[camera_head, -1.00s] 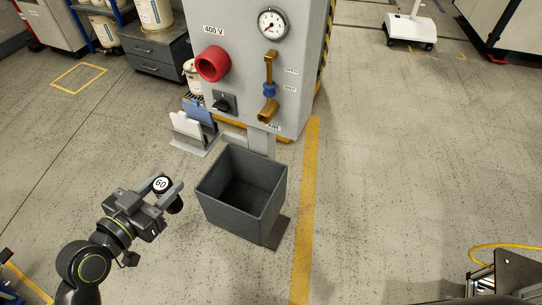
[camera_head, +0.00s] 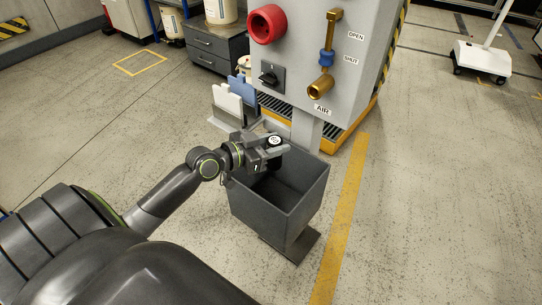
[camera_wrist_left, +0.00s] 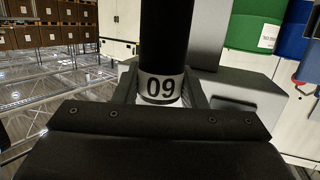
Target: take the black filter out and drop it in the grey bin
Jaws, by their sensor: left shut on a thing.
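My left gripper (camera_head: 273,147) is shut on the black filter (camera_head: 274,140), a dark cylinder with a white numbered end. It is over the left back part of the grey bin (camera_head: 263,214), near the rim. The bin is open on top, and the part of its inside that shows looks empty. In the left wrist view the filter (camera_wrist_left: 162,40) stands between the two fingers (camera_wrist_left: 160,90), with a light label band reading 09. My right gripper is not in view.
A grey cabinet with a red round fitting (camera_head: 267,24), a black switch (camera_head: 271,77) and a brass valve (camera_head: 327,60) stands behind the bin. White and blue panels (camera_head: 228,103) stand left of it.

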